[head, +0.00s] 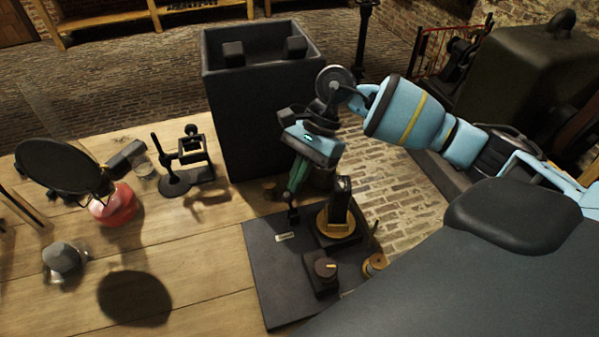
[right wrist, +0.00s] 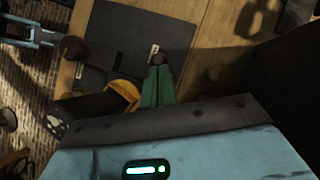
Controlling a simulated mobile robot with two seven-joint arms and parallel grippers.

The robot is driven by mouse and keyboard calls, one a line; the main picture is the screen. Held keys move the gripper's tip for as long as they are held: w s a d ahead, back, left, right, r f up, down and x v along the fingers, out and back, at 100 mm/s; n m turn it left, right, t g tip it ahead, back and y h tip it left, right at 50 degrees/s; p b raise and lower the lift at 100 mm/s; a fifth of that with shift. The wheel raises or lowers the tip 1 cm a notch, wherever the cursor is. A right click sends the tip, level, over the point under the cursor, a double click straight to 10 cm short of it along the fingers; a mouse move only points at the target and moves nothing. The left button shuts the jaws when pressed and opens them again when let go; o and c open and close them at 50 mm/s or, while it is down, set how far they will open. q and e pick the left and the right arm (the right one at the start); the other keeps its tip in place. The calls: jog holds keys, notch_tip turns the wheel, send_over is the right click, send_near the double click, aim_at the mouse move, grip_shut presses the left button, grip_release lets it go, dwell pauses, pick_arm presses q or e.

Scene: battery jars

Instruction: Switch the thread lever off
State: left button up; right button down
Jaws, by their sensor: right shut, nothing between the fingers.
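A small dark lever (head: 292,215) with a round knob stands near the back left of a dark base plate (head: 268,285), by a small pale label (head: 285,237). I take it as the thread lever; the label's writing is too small to read. My right gripper (head: 294,193) points down just above it, its green fingers shut and empty. In the right wrist view the shut fingertips (right wrist: 158,70) are right at the lever's knob (right wrist: 158,59); I cannot tell whether they touch. The lever's lower part is partly hidden there. My left gripper is not in view.
The base also bears a black post in a brass ring (head: 336,223) and a dark knob (head: 325,269). A tall black bin (head: 260,115) stands close behind. A dark stand (head: 187,178) and a red jar (head: 113,205) are to the left. Bare wood lies left of the base.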

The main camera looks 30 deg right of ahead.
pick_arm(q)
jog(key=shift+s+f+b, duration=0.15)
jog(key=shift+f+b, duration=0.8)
pick_arm(e)
jog(key=a, duration=0.1)
jog(key=w+a, duration=0.1)
jog(key=a, duration=0.1)
jog(key=shift+a, duration=0.2)
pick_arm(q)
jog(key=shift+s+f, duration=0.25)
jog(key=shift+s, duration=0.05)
pick_arm(e)
jog(key=shift+s+d+f, duration=0.15)
jog(key=shift+s+d, duration=0.1)
jog(key=shift+d, duration=0.5)
